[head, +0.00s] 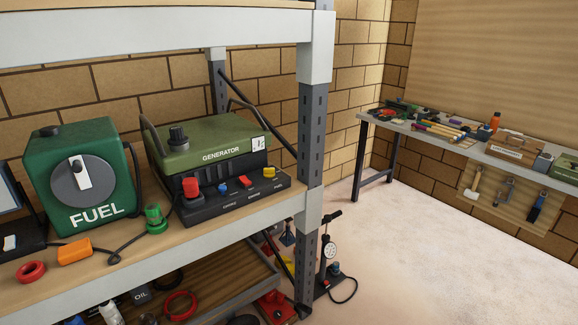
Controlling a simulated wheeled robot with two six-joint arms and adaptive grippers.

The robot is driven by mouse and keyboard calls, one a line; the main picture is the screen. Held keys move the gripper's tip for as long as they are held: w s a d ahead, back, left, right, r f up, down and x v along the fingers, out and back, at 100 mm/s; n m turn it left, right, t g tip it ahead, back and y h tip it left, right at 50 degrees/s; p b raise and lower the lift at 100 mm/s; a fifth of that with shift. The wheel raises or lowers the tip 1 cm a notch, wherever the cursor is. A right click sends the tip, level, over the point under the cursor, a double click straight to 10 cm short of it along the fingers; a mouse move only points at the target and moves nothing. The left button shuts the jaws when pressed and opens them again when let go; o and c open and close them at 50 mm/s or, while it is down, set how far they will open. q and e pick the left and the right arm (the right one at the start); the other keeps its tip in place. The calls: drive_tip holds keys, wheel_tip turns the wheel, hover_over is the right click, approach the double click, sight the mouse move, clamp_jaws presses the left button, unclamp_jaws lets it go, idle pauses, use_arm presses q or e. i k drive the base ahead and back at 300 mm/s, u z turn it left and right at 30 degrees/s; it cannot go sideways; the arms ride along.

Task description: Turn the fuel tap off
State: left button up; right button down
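A green box marked FUEL (112,148) stands on the upper shelf at the left. On its front is a round grey dial (97,183) with a white lever (81,172). The lever points nearly straight up, tilted slightly left, with a dark mark near its top. No on or off marks are readable around the dial. Neither of my grippers is in view, and nothing touches the lever.
A green generator (205,153) with several coloured knobs stands right of the box. A red ring (30,272), an orange block (75,251) and a green fitting (155,219) lie in front, with a cable. The shelf post (312,130) rises at right; open floor lies beyond.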

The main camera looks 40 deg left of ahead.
sight(269, 172)
drive_tip(key=z, duration=0.25)
drive_tip(key=i, duration=1.35)
drive_tip(key=u, duration=0.4)
drive_tip(key=i, duration=0.85)
drive_tip(key=u, duration=1.4)
drive_tip(key=i, duration=0.65)
drive_tip(key=u, duration=0.6)
